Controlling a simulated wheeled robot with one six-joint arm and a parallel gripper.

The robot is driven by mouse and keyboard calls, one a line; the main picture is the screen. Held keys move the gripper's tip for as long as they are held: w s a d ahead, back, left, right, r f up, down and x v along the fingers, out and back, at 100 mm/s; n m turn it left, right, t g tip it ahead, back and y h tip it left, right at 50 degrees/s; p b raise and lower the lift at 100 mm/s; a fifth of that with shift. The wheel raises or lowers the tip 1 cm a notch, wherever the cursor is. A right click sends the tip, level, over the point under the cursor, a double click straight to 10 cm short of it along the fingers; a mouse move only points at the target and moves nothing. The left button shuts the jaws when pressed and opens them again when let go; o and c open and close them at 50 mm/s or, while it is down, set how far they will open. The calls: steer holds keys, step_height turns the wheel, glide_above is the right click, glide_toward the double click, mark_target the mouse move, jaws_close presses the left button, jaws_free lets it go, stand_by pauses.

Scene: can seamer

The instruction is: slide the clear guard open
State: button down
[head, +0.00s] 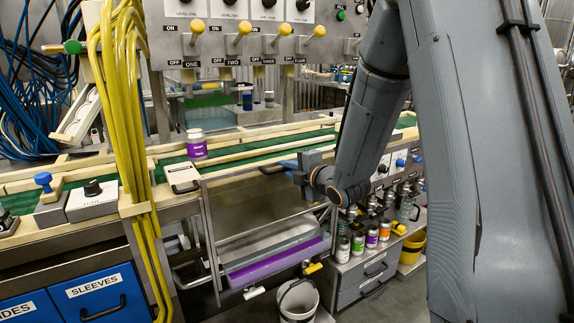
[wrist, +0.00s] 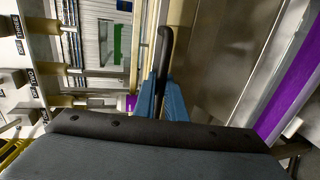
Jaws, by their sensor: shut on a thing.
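The clear guard (head: 262,225) is a see-through panel in a metal frame below the green conveyor, left of my arm in the head view. A purple strip (head: 279,261) runs along its lower part and also shows at the right of the wrist view (wrist: 290,95). My gripper (head: 281,167) is at the guard's upper edge, right of its middle. In the wrist view its blue fingers (wrist: 163,88) are shut on a black bar handle (wrist: 164,48). The wrist partly hides the guard's upper right corner, and the fingers hide part of the handle.
A purple-labelled can (head: 196,145) stands on the green conveyor (head: 250,145). Yellow hoses (head: 122,90) hang at the left. A white bucket (head: 297,300) stands below the guard.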

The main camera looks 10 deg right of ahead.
steer(key=shift+f+b, duration=1.15)
steer(key=shift+f, duration=0.7)
steer(key=c, duration=1.8)
jaws_free()
steer(key=shift+s+r, duration=0.1)
glide_toward(281, 176)
steer(key=shift+b+v, duration=0.3)
steer(key=shift+v, duration=0.65)
